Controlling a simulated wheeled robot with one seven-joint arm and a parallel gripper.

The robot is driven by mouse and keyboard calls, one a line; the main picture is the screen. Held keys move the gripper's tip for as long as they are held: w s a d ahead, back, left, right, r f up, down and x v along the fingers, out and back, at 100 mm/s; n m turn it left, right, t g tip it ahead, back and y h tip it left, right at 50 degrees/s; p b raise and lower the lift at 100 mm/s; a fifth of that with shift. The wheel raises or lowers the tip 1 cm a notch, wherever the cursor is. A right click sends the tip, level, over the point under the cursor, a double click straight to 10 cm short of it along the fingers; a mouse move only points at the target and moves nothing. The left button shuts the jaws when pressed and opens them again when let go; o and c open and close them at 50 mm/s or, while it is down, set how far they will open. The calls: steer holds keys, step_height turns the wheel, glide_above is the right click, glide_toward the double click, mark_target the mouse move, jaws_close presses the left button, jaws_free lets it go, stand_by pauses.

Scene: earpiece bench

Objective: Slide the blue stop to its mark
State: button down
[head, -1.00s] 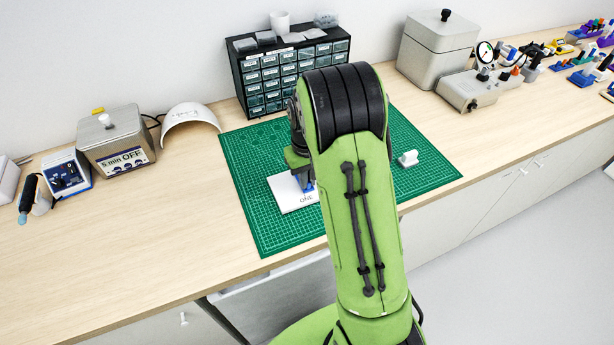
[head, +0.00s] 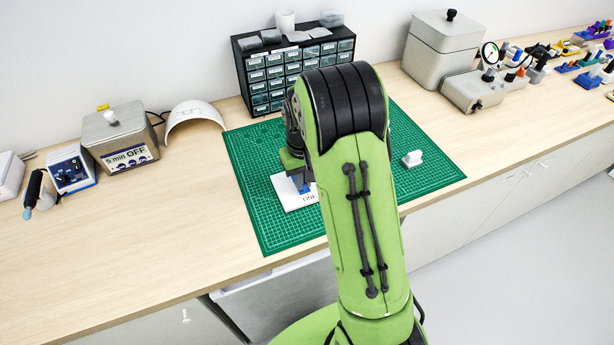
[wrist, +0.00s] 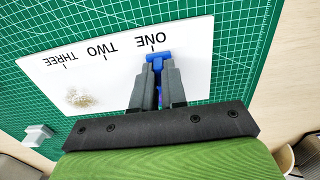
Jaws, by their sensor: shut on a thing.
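A white board (wrist: 195,65) marked ONE, TWO and THREE lies on the green mat; in the head view (head: 284,195) my arm covers its right part. The blue stop (wrist: 157,57) is on the board beside the word ONE, close to that word's tick and slightly to its right in the wrist view. My gripper (wrist: 155,70) is shut on the blue stop from above. In the head view a little of the stop (head: 303,188) shows below my wrist. The part of it between my fingers is hidden.
A greyish speckled patch (wrist: 80,98) lies on the board near THREE. A small white block (head: 412,158) stands on the green mat (head: 245,190) to the right. A drawer cabinet (head: 262,85) stands behind. The mat left of the board is clear.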

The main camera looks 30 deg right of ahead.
steer(key=c, duration=1.2)
jaws_free()
steer(key=shift+o, duration=0.2)
steer(key=shift+d+r, duration=0.1)
step_height(320, 180, up, 16)
steer(key=p, duration=0.3)
steer(key=s+a+r+t, duration=0.2)
steer(key=s+a+r, duration=0.15)
steer(key=s, duration=0.35)
steer(key=s+a+r+t, duration=0.1)
steer(key=s+a+r, duration=0.1)
steer(key=s+r, duration=0.3)
steer(key=s+a+f+t, duration=0.1)
steer(key=s+f+t, duration=0.1)
steer(key=s, duration=0.9)
steer(key=shift+s+a+f+n+t, duration=0.3)
steer(key=shift+a+f, duration=0.05)
steer(key=shift+f, duration=0.5)
